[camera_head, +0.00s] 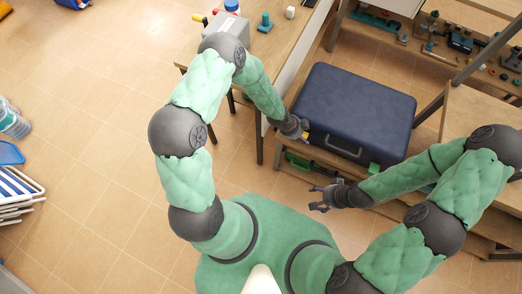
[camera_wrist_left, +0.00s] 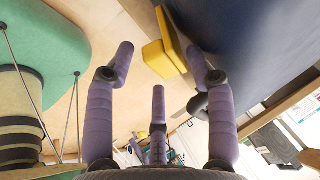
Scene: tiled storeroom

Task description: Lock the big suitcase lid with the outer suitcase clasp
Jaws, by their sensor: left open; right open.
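The big dark blue suitcase (camera_head: 356,108) lies flat with its lid down on a low wooden table. A yellow clasp (camera_head: 306,137) shows at the left end of its front side. In the left wrist view the yellow clasp (camera_wrist_left: 164,48) stands out from the blue wall (camera_wrist_left: 245,50), between and beyond my open fingers; I cannot tell whether they touch it. My left gripper (camera_head: 301,131) is open at that front left corner. A green clasp (camera_head: 374,168) shows at the right of the front side. My right gripper (camera_head: 318,197) is open and empty in front of the suitcase, apart from it.
A wooden table (camera_head: 283,50) with a grey box (camera_head: 229,36) and small items stands at the back left. A shelf with tools (camera_head: 460,42) is at the back right. Folded striped chairs (camera_head: 18,187) stand at far left. The tiled floor at left is clear.

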